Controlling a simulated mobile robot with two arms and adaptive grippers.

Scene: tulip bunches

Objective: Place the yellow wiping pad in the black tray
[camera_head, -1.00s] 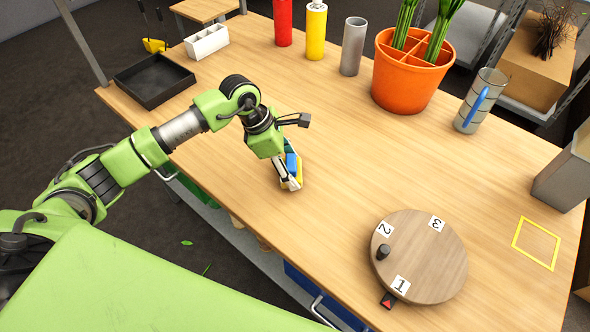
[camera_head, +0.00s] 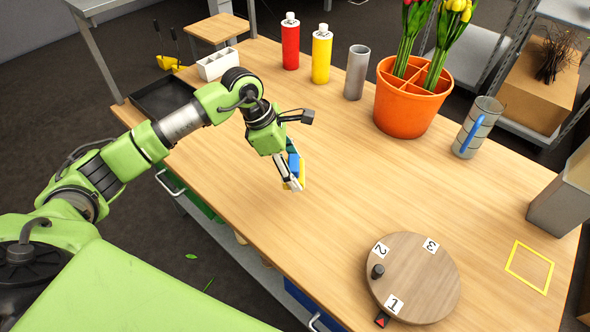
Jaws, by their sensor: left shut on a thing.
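My left gripper (camera_head: 292,178) is shut on the yellow wiping pad (camera_head: 301,177), near the left-middle part of the wooden table. Only a yellow edge of the pad shows beside the fingers, with a blue part against it. The rest of the pad is hidden by the gripper. The pad seems to be held just above the tabletop, though the gap is hard to judge. The black tray (camera_head: 149,107) lies at the table's far left corner, behind my left arm, which covers part of it. My right gripper is not in view.
A white divided holder (camera_head: 217,64) stands beside the tray. Red (camera_head: 290,45) and yellow (camera_head: 321,57) bottles, a grey cylinder (camera_head: 356,75) and an orange tulip pot (camera_head: 405,105) stand along the back. A round numbered turntable (camera_head: 425,275) is at the front. The table's middle is clear.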

